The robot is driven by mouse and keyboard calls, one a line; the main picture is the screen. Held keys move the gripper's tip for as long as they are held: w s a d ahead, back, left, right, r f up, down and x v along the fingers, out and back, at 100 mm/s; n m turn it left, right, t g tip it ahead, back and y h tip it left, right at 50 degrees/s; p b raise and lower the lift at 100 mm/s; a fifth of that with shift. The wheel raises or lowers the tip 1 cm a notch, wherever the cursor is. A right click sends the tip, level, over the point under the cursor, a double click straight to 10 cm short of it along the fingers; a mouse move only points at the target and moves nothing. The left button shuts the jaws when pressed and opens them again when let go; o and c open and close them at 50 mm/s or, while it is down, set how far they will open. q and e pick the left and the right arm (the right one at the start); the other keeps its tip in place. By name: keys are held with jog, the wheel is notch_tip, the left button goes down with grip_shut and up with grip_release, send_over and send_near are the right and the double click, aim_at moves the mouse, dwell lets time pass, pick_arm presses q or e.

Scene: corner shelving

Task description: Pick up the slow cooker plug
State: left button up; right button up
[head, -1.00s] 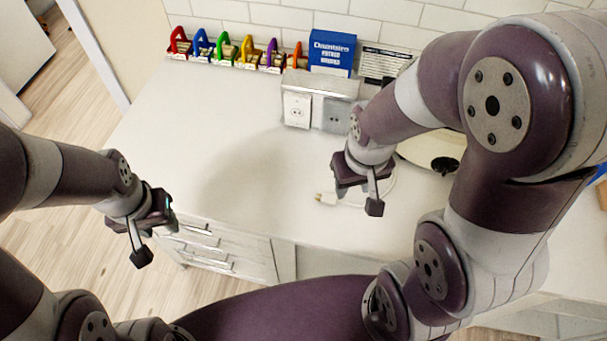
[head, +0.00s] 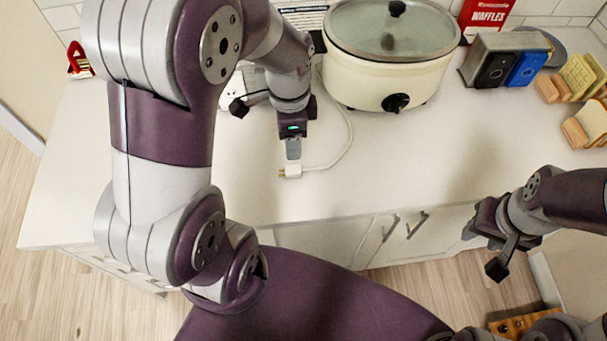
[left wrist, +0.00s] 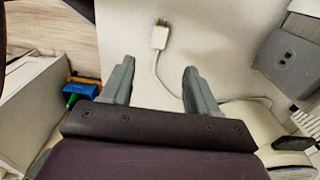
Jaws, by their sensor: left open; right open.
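The slow cooker plug (head: 291,171) is small and cream-white and lies on the white counter. Its pale cord (head: 347,145) curves back to the cream slow cooker (head: 365,82) with a glass lid. My left gripper (head: 293,150) is seen edge-on just behind the plug. In the left wrist view its open fingers (left wrist: 157,75) are empty, and the plug (left wrist: 159,38) lies beyond their tips, between their lines. I cannot tell its height over the counter. My right gripper (head: 487,250) is open and empty at the right, in front of the counter edge, far from the plug.
A wall outlet box (head: 234,88) is partly hidden by my left arm. The counter front is mostly clear.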

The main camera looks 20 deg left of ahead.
aim_at(290, 170)
pick_arm(q)
jog(key=f, duration=1)
jog(key=shift+s+a+f+p, duration=0.25)
jog(key=shift+s+p, duration=0.1)
jog(key=shift+p, duration=0.05)
jog(key=shift+w+f, duration=0.1)
jog(key=shift+f, duration=0.25)
grip_shut()
